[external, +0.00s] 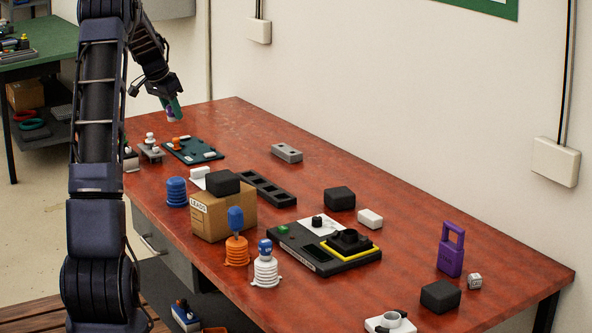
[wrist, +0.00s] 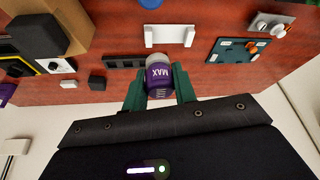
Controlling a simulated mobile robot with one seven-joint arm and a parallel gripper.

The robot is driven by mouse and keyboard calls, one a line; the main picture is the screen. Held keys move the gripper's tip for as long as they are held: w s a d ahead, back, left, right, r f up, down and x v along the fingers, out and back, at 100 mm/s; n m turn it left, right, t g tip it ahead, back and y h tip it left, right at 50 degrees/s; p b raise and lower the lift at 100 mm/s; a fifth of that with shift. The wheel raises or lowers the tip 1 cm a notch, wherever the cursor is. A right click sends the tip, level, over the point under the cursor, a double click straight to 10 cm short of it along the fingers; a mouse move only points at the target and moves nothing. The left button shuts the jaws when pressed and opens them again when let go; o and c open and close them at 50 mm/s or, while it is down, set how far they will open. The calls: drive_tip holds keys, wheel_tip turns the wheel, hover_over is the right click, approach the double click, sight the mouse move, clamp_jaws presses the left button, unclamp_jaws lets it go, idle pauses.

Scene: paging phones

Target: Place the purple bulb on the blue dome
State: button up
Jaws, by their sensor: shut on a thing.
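My gripper (external: 172,108) is raised above the far left end of the red table. In the wrist view my gripper (wrist: 159,90) is shut on the purple bulb (wrist: 160,79), which is marked MAX and has a pale grey collar. In the external view the purple bulb (external: 171,112) is small and partly covered by the fingers. The ribbed blue dome (external: 176,192) stands at the table's left edge, beside the cardboard box, with nothing on it. It is below and apart from my gripper. A blue edge at the top of the wrist view (wrist: 156,3) appears to be this dome.
A cardboard box (external: 222,213) with a black block on it stands right of the blue dome. An orange dome (external: 237,250) and a white dome (external: 266,272) stand nearer, each with a blue top. A dark board (external: 192,150) lies below my gripper.

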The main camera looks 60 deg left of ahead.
sight(180, 177)
wheel_tip(180, 177, down, 17)
drive_tip(key=shift+f, duration=0.1)
idle(0.5)
drive_tip(key=o, duration=0.9)
drive_tip(key=shift+o, duration=0.2)
drive_tip(key=v, duration=1.2)
drive_tip(key=shift+d, duration=0.1)
